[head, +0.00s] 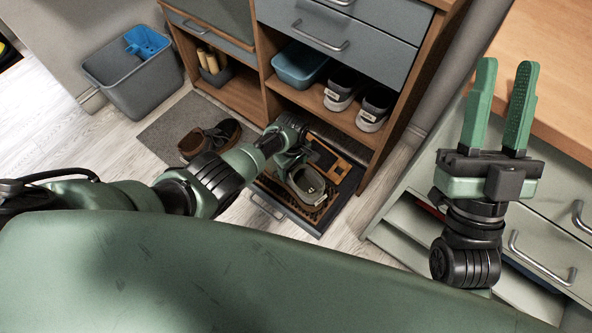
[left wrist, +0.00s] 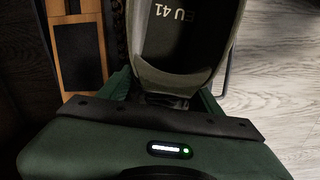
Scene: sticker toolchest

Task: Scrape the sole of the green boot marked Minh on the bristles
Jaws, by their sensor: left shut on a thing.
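The green boot (head: 307,182) is in my left gripper (head: 293,163), over the pulled-out low drawer (head: 268,203). In the left wrist view the boot's grey-green opening (left wrist: 185,75) shows a dark insole printed "EU 41". The green fingers of the left gripper (left wrist: 165,98) close on the boot's near end. No name is readable, and the sole is hidden. Dark bristles in a wooden frame (head: 314,214) lie under and beside the boot; whether the sole touches them I cannot tell. My right gripper (head: 506,75) is open and empty, raised at the right.
A wooden piece with dark panels (head: 333,165) lies in the drawer behind the boot; it also shows in the left wrist view (left wrist: 78,50). Brown shoes (head: 210,138) sit on a grey mat left of the drawer. Sneakers (head: 358,100) and a blue bin (head: 299,65) fill the shelf above.

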